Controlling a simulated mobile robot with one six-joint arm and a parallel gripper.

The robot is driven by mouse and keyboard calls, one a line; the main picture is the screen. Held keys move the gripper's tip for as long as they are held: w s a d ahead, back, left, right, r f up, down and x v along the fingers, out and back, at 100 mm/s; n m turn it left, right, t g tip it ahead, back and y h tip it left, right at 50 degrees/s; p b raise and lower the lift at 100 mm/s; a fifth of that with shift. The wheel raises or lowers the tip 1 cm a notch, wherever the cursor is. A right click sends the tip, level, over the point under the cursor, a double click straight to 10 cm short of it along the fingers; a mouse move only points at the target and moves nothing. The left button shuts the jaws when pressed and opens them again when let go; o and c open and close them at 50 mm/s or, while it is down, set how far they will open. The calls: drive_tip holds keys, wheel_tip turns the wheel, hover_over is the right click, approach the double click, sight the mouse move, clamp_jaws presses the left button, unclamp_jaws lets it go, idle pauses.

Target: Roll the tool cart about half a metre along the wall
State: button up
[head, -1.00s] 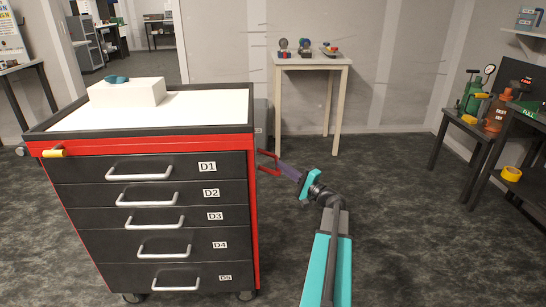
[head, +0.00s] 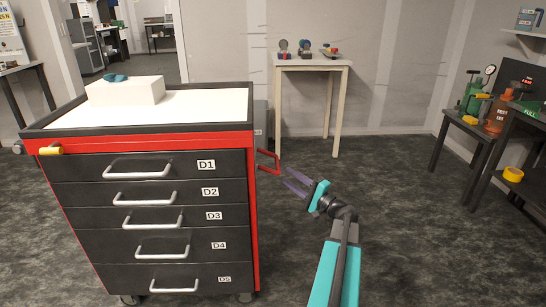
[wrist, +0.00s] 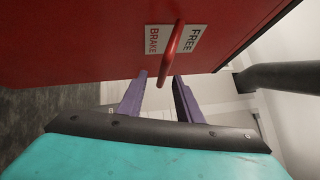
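The tool cart (head: 150,165) stands at the left in the head view. It is dark with a red frame and white-handled drawers labelled D1 to D5. A red handle (head: 268,161) sticks out of its right side. My gripper (head: 287,178) is just right of that handle, open and empty, with purple fingers apart. The wrist view shows the cart's red side (wrist: 80,40), a FREE/BRAKE label (wrist: 190,38) and a red bar (wrist: 171,55) in front of it. The bar appears ahead of the open fingers (wrist: 158,82); contact is not visible.
A white block (head: 125,91) with a teal item (head: 116,78) on it rests on the cart top. A small table (head: 312,64) stands by the back wall. The floor (head: 400,200) between is clear.

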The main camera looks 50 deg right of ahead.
drive_tip(key=shift+s+f+b, duration=0.3)
drive_tip(key=shift+s+b, duration=0.05)
drive_tip(key=shift+s, duration=0.6)
drive_tip(key=shift+s, duration=0.15)
idle(0.3)
drive_tip(key=s+f+p, duration=0.1)
drive_tip(key=s+f, duration=0.1)
drive_tip(key=s, duration=1.1)
drive_tip(key=shift+s+d+p, duration=0.2)
drive_tip(key=shift+p, duration=0.1)
drive_tip(key=shift+f, duration=0.1)
